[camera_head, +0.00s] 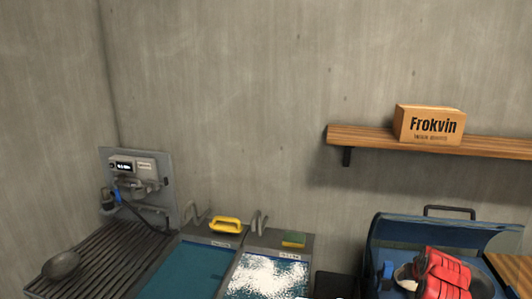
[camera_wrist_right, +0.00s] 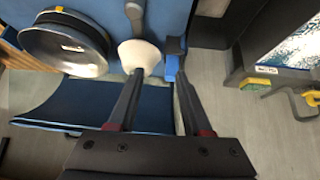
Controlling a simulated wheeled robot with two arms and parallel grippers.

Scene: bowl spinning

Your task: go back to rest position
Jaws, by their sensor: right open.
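In the right wrist view my right gripper (camera_wrist_right: 156,60) is open, with nothing held between its two dark fingers. It hangs over the blue machine (camera_wrist_right: 120,100). A round metal bowl (camera_wrist_right: 65,50) lies to the left of the fingers, apart from them. A white cone-shaped piece (camera_wrist_right: 140,58) shows below the left finger; whether they touch I cannot tell. In the head view a red part over the blue machine (camera_head: 385,235) at the lower right appears to be my right arm, and its fingertips are hidden. My left gripper is in neither view.
A dark overturned bowl (camera_head: 62,265) sits on the ribbed rack (camera_head: 100,260) at left. A box (camera_head: 430,124) stands on the shelf (camera_head: 365,138).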

